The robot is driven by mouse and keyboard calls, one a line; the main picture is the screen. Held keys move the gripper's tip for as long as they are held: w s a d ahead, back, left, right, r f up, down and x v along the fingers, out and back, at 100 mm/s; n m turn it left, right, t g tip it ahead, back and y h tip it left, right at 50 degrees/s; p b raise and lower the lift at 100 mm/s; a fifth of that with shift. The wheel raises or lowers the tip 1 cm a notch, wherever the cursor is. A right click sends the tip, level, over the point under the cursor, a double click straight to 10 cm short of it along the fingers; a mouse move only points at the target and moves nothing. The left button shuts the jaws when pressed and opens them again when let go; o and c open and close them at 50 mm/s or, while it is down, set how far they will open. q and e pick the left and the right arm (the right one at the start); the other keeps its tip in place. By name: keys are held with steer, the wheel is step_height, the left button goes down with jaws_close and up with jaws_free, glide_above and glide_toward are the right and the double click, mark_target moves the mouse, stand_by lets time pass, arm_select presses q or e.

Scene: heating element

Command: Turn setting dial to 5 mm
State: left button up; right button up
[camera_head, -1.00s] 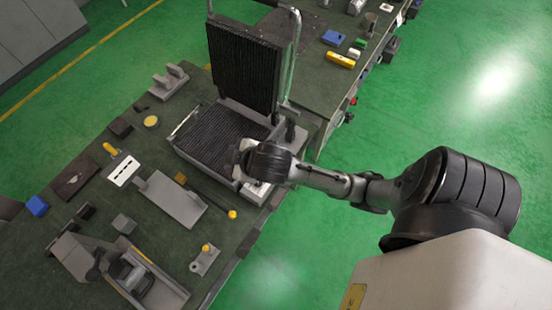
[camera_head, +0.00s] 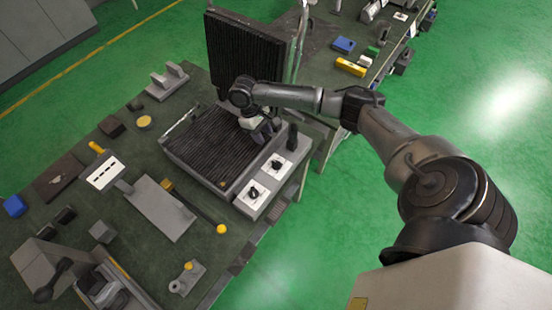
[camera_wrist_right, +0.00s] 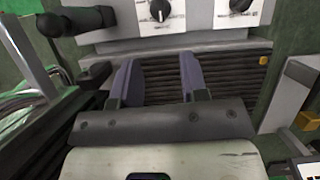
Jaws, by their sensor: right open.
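The heating element is an open press with a ribbed lower plate (camera_head: 200,140) and a raised ribbed lid (camera_head: 243,50). Its front control panel carries two black dials on white square plates. One dial (camera_head: 253,192) is nearer the front left and the other dial (camera_head: 276,164) is further back. Both dials also show at the top of the right wrist view, one dial (camera_wrist_right: 160,10) and another dial (camera_wrist_right: 240,5). My right gripper (camera_wrist_right: 158,75) is open and empty over the ribbed plate, with its fingers apart from the dials. In the head view my right gripper (camera_head: 262,130) is partly hidden by the wrist.
A black handle (camera_wrist_right: 75,20) sticks out beside the panel. A flat grey plate (camera_head: 160,207) and a rod with a yellow knob (camera_head: 221,228) lie on the workbench. A second bench with a yellow block (camera_head: 351,66) stands behind. The green floor at right is clear.

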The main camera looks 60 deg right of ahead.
mark_target(277, 163)
steer(key=shift+m, duration=0.3)
steer(key=x, duration=1.4)
steer(key=shift+s+a+r, duration=0.1)
steer(key=shift+s, duration=0.05)
jaws_close()
